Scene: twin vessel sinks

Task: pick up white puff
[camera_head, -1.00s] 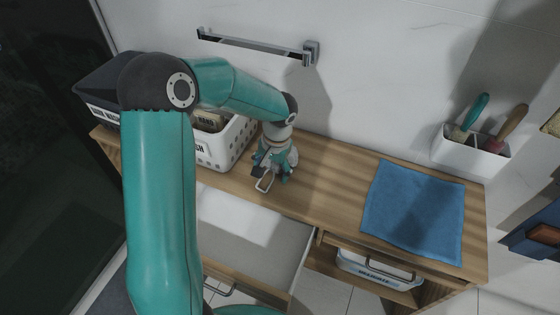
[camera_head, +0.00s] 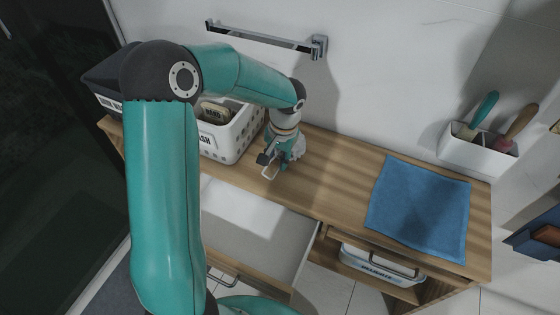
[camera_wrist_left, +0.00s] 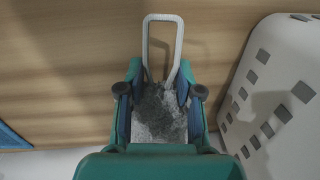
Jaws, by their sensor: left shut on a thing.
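In the head view my left gripper (camera_head: 276,158) points down over the wooden top, just right of the white basket. The puff (camera_head: 298,149) shows partly behind the fingers there, and its loop shows in front. I cannot tell whether the puff touches the wood. My right gripper is not in view.
A white perforated basket (camera_head: 238,135) with items in it stands close at the gripper's left. A blue towel (camera_head: 418,210) lies on the right of the wooden top (camera_head: 335,180). An open drawer (camera_head: 250,225) is below. A wall rail (camera_head: 262,40) is above.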

